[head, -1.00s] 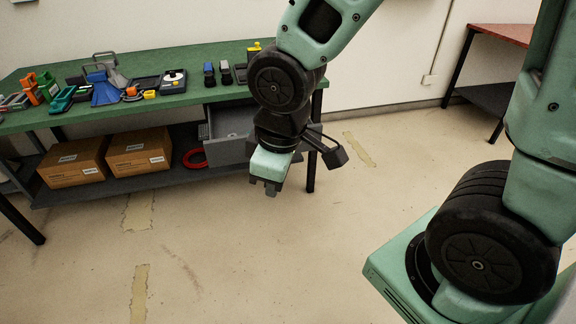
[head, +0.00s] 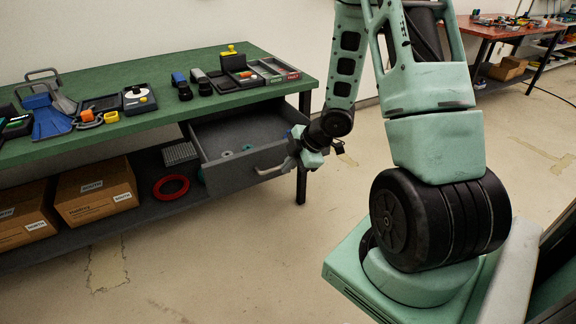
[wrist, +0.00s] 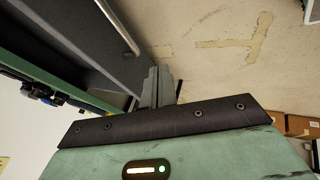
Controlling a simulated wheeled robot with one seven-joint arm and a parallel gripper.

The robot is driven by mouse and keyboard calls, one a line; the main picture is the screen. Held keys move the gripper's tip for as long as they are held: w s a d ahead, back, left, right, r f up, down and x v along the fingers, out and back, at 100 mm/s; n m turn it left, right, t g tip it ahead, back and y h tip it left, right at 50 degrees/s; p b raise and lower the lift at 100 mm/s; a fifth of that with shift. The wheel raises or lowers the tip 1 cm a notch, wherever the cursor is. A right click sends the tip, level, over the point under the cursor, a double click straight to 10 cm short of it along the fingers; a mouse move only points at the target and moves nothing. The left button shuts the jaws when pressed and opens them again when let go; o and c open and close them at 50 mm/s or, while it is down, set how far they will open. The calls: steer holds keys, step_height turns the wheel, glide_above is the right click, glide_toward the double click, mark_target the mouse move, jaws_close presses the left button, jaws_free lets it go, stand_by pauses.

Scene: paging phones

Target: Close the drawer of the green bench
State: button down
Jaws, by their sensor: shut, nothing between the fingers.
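The green bench (head: 150,107) stands along the wall in the head view. Its grey drawer (head: 222,176) is pulled out at the right end, with a few small rings inside. The drawer's light bar handle (head: 272,169) is on its front and also shows in the wrist view (wrist: 118,28). My gripper (head: 300,160) is at the right end of the drawer front, close beside the handle. In the wrist view its fingers (wrist: 158,84) are together with nothing between them, near the drawer front. Whether they touch the drawer I cannot tell.
Cardboard boxes (head: 95,190) and a red ring (head: 171,187) lie on the lower shelf. Tools and trays, such as a blue dustpan (head: 47,117), cover the bench top. A red table (head: 490,29) stands at the back right. The floor before the drawer is clear.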

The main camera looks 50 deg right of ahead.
mark_target(270, 171)
steer(key=shift+w+a+f, duration=0.1)
steer(key=shift+w+f, duration=1.5)
steer(key=shift+w, duration=0.2)
steer(key=shift+w+a+f, duration=0.1)
steer(key=shift+w+f, duration=1.45)
steer(key=shift+w, duration=0.25)
steer(key=shift+w, duration=0.1)
